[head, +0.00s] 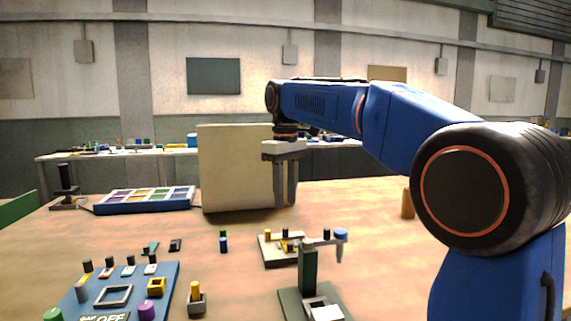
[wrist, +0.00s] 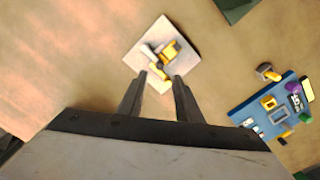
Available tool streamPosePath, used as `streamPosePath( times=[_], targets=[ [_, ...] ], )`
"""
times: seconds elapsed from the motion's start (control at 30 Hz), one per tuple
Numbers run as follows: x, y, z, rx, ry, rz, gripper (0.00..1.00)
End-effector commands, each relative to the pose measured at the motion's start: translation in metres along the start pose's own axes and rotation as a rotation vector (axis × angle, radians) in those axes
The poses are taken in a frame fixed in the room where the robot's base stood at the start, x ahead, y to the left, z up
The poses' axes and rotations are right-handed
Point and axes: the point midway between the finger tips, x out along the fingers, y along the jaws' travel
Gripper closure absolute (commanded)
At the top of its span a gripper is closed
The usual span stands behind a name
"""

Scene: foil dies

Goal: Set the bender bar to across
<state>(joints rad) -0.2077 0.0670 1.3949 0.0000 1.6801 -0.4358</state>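A pale square plate (head: 270,250) with small dark and yellow parts stands mid-table in the head view; it looks like the bender. In the wrist view the plate (wrist: 143,50) lies just beyond my fingertips, turned at an angle. A yellow piece (wrist: 170,51) and a short grey piece sit on it; I cannot tell for sure which is the bar, or its setting. My gripper (head: 285,205) points down, above and behind the plate. In the wrist view my gripper (wrist: 160,75) is open, with nothing between its fingers.
A green post press (head: 308,268) with a blue-knobbed lever stands in front of the plate. A blue panel (head: 125,290) with knobs is at front left. A cream upright board (head: 235,170) stands behind my gripper. A blue compartment tray (head: 145,203) lies at back left.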

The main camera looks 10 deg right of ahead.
Motion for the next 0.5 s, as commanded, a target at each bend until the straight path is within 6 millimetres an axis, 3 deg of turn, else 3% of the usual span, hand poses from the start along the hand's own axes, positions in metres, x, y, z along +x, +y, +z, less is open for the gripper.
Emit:
streamPosePath(
  times=[0.3, 0.5],
  targets=[
    [-0.061, 0.0, -0.001, 0.0, 0.002, 0.001, 0.68],
    [-0.084, 0.0, 0.0, 0.0, 0.001, 0.001, 0.68]
  ],
)
